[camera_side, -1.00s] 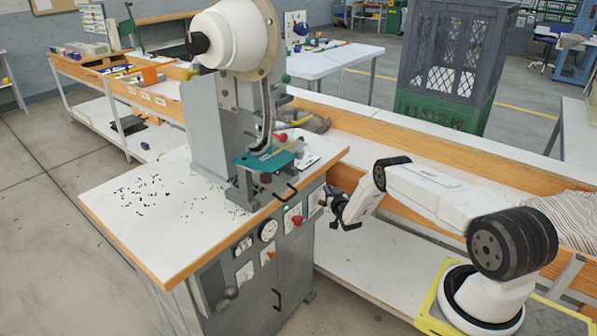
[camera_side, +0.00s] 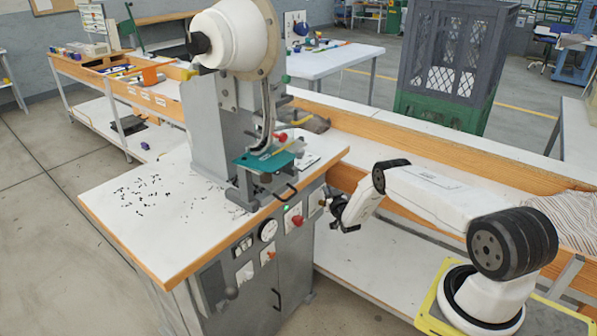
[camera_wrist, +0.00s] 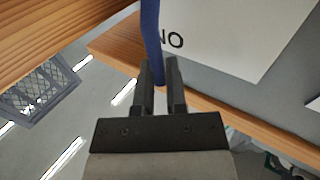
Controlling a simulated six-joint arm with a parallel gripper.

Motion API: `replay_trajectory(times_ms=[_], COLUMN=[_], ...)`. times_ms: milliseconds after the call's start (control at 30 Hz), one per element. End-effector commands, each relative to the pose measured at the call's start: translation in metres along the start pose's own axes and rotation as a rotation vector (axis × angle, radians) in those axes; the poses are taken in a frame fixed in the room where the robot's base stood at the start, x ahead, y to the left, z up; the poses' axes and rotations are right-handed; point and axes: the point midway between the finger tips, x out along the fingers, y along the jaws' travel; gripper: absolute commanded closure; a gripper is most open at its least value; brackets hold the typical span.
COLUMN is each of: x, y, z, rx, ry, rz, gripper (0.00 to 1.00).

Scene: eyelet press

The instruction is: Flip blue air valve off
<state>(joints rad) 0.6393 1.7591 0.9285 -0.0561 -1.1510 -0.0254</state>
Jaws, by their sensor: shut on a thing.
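In the wrist view, a blue valve lever (camera_wrist: 151,38) runs down from the top edge, and its lower end sits between my gripper's two dark fingers. My gripper (camera_wrist: 160,75) is shut on this lever. In the side view, my gripper (camera_side: 337,212) is at the right side of the grey press cabinet (camera_side: 277,258), below the tabletop edge. The blue valve is too small or hidden to make out there.
A white plate (camera_wrist: 235,35) with black letters, partly hidden by the lever, lies behind it. The press (camera_side: 210,130) stands on a white wood-edged table (camera_side: 150,215) with scattered dark bits. A red button (camera_side: 297,220) is left of my gripper.

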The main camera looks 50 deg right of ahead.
Motion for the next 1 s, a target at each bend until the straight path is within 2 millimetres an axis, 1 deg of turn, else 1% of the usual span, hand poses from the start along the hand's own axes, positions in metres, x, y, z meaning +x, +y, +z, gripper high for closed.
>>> replay_trajectory(times_ms=[167, 600, 1000], x=[-0.005, -0.017, -0.022], y=[-0.005, -0.023, -0.031], z=[0.002, 0.008, 0.012], rx=[-0.075, -0.334, -0.465], ry=[0.049, 0.221, 0.308], rz=[0.003, 0.002, 0.002], gripper=[1.0, 1.0, 1.0])
